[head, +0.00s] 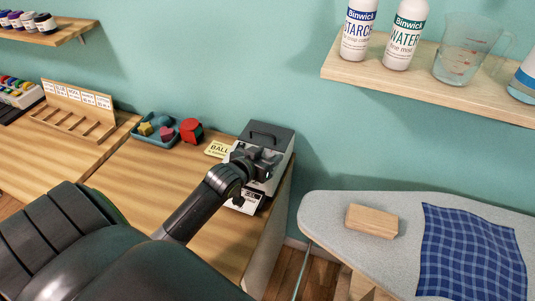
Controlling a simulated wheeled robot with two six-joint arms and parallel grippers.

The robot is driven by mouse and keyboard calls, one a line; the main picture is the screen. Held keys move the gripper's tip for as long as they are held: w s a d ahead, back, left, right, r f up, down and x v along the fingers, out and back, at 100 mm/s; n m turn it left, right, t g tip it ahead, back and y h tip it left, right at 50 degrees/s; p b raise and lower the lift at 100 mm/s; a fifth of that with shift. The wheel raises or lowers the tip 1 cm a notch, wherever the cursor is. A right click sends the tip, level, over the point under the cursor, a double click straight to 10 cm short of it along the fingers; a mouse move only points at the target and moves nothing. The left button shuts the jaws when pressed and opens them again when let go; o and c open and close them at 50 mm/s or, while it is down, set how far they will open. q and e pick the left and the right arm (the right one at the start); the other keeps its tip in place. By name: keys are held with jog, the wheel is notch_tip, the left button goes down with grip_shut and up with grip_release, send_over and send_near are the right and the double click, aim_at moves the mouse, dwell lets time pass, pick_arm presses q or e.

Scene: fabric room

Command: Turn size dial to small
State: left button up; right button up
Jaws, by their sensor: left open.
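A grey box-shaped machine (273,138) with a dark top handle stands at the right end of the wooden table, against the wall. My left gripper (268,160) is in front of its face, open, with the arm reaching in from the lower left. The gripper covers most of the machine's front, so the size dial and its setting are hidden. A small black-and-white label panel (252,201) shows low on the machine's front. A yellow card reading "BALL" (217,149) lies left of the machine. My right gripper is not in view.
An ironing board (330,215) with a wooden block (372,221) and blue checked cloth (472,254) stands right. A shelf (340,68) with bottles is above.

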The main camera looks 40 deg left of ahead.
pick_arm(q)
jog(key=shift+w, duration=0.15)
jog(key=c, duration=1)
jog(key=shift+o, duration=0.2)
